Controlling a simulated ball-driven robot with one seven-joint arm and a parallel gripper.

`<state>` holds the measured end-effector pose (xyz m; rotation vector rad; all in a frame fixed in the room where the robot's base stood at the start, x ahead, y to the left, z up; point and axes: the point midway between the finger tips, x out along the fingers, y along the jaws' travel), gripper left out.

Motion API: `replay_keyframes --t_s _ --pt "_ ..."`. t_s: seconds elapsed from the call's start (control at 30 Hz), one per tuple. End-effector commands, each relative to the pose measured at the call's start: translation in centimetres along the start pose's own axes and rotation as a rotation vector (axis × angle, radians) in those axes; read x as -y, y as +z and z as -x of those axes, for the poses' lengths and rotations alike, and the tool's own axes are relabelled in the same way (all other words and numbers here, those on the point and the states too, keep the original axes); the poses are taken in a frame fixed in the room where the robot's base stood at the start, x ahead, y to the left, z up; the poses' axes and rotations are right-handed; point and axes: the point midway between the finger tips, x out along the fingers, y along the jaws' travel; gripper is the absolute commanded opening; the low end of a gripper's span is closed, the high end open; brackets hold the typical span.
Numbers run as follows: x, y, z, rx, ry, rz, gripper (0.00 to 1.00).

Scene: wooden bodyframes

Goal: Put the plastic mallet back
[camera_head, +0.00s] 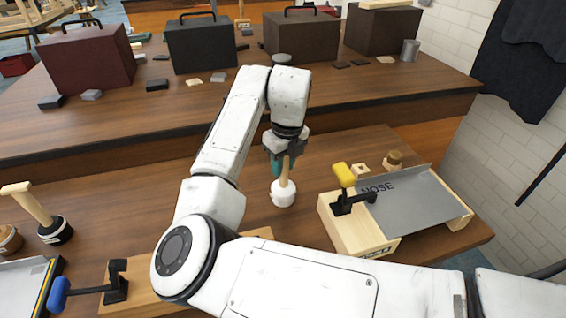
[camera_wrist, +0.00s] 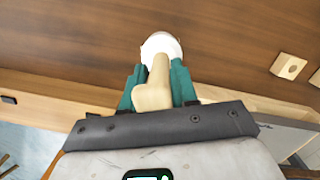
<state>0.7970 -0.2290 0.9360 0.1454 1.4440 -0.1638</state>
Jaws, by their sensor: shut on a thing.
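The plastic mallet (camera_head: 283,192) has a white cylindrical head and a pale wooden handle. It is roughly upright, head down, over the front wooden table at the middle of the head view. My gripper (camera_head: 284,163) has teal fingers and is shut on the handle above the head. In the wrist view, the gripper (camera_wrist: 158,88) has a finger on each side of the handle, and the mallet's white head (camera_wrist: 161,44) lies beyond the fingertips. I cannot tell whether the head touches the tabletop.
A wooden vise box (camera_head: 345,235) with a yellow-handled clamp and a grey plate marked "NOSE" (camera_head: 405,200) stands right. A black-headed mallet (camera_head: 55,232) and a blue-handled clamp (camera_head: 85,290) are left. Toolboxes (camera_head: 300,38) stand on the back table. Tabletop left of the held mallet is bare.

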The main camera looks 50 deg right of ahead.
Motion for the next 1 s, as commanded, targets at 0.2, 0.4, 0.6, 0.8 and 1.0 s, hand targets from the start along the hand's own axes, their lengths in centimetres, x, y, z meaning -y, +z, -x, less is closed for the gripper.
replay_keyframes --t_s 0.2,0.4,0.6,0.8,1.0 --pt "0.0 0.0 -0.3 0.000 0.000 0.000 0.00" --pt "0.0 -0.1 -0.2 -0.001 0.000 -0.001 0.45" --pt "0.0 -0.1 -0.2 -0.001 0.000 -0.001 0.54" --pt "0.0 0.0 0.2 0.000 0.000 -0.001 0.54" --pt "0.0 0.1 3.0 0.003 0.000 -0.003 0.54"
